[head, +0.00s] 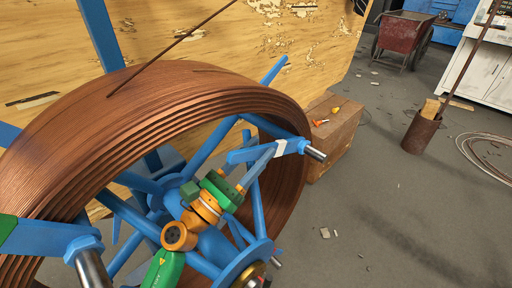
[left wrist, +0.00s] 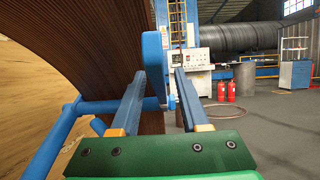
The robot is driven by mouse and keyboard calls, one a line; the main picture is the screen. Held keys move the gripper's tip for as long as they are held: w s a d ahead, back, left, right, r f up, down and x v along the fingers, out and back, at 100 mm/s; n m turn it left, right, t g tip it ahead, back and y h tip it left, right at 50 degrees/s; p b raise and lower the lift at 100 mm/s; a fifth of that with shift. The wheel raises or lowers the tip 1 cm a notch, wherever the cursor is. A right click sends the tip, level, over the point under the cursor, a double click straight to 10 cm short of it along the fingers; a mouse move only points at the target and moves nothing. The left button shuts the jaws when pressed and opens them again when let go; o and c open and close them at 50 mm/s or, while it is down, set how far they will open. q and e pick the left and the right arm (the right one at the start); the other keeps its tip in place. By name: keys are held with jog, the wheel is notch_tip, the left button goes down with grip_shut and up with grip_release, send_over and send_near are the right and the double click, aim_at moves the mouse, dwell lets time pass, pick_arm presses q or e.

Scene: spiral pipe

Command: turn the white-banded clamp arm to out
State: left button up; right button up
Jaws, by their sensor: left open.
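The white-banded clamp arm is a blue bar (head: 244,155) with a white band (head: 281,147) and a metal peg (head: 315,154) at its outer end, on the right side of the copper coil's blue frame. My left gripper (head: 265,158), green and orange with grey-blue fingers, reaches up to this arm from below. In the left wrist view, the gripper (left wrist: 159,75) is open, and the blue clamp arm (left wrist: 153,70) shows between the fingertips. I cannot tell whether a finger touches it. The band is not clear there. My right gripper is not in view.
The copper coil (head: 130,105) fills the left of the head view. Another clamp arm (head: 45,238) with a green band is at lower left. A brown box (head: 336,130) stands behind the coil. The floor (head: 420,210) at right is mostly clear.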

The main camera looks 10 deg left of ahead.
pick_arm(q)
jog(key=shift+s, duration=0.15)
jog(key=shift+c, duration=0.4)
grip_shut()
dwell(0.8)
